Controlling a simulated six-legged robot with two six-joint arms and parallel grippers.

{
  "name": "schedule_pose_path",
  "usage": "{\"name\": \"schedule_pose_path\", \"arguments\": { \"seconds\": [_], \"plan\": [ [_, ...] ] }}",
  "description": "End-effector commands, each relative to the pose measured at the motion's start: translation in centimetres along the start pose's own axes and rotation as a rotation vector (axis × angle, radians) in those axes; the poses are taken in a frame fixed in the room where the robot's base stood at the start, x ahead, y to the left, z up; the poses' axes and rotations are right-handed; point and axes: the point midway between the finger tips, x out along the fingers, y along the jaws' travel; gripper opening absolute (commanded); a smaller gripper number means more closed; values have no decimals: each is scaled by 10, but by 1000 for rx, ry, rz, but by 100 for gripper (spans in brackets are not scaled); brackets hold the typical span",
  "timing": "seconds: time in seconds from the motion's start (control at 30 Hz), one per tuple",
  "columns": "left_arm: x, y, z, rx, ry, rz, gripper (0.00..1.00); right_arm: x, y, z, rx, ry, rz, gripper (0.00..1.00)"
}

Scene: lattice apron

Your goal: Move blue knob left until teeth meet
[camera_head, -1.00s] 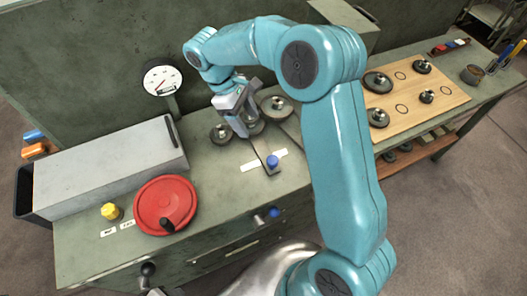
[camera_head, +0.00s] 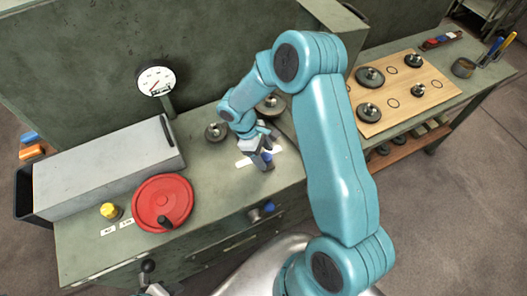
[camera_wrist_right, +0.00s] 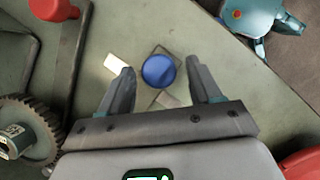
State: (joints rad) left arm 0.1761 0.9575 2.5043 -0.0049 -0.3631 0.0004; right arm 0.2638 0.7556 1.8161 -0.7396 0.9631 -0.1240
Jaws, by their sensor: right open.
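The blue knob (camera_wrist_right: 158,71) shows round from above in the right wrist view, on a dark metal arm beside white strips. My right gripper (camera_wrist_right: 161,82) is open, one finger on each side of the knob; I cannot tell whether either touches it. In the head view my right gripper (camera_head: 264,160) is low over the bench front and hides most or all of the knob. One gear (camera_head: 215,132) stands left of my right arm and another (camera_head: 270,106) is partly behind it. The gear on the knob's arm is hidden, so tooth contact cannot be seen. My left gripper is not in view.
A dial gauge (camera_head: 156,80) stands behind the gears. A grey box (camera_head: 105,170), a red handwheel (camera_head: 162,202) and a yellow knob (camera_head: 110,211) are on the left. A second blue knob (camera_head: 268,208) is on the bench front. A wooden board (camera_head: 390,90) with gears lies right.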

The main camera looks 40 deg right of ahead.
Motion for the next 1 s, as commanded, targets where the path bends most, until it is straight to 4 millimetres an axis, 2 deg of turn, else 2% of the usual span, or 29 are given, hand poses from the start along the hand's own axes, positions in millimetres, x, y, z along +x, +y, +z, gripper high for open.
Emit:
{"name": "schedule_pose_path", "arguments": {
  "seconds": [0.17, 0.3, 0.37, 0.47, 0.67, 0.9, 0.93, 0.97, 1.0],
  "plan": [
    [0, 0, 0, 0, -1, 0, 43, 0, 0, 0, 1, 0, 0, 64],
    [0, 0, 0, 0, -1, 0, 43, 0, 0, 0, 0, 0, 0, 18],
    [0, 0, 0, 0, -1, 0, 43, 0, 1, 0, 0, 1, 1, 0],
    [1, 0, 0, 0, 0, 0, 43, 0, 0, -1, 0, 2, 2, 0],
    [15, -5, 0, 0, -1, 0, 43, -3, -12, -15, -1, 6, 4, 0],
    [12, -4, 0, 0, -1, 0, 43, -7, -13, -15, 1, 9, 3, 0],
    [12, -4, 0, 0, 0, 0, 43, -7, -13, -15, 0, 8, 3, 49],
    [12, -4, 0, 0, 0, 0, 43, -7, -13, -14, 0, 8, 3, 59],
    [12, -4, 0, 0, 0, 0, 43, -7, -13, -14, 0, 7, 3, 64]
  ]
}}
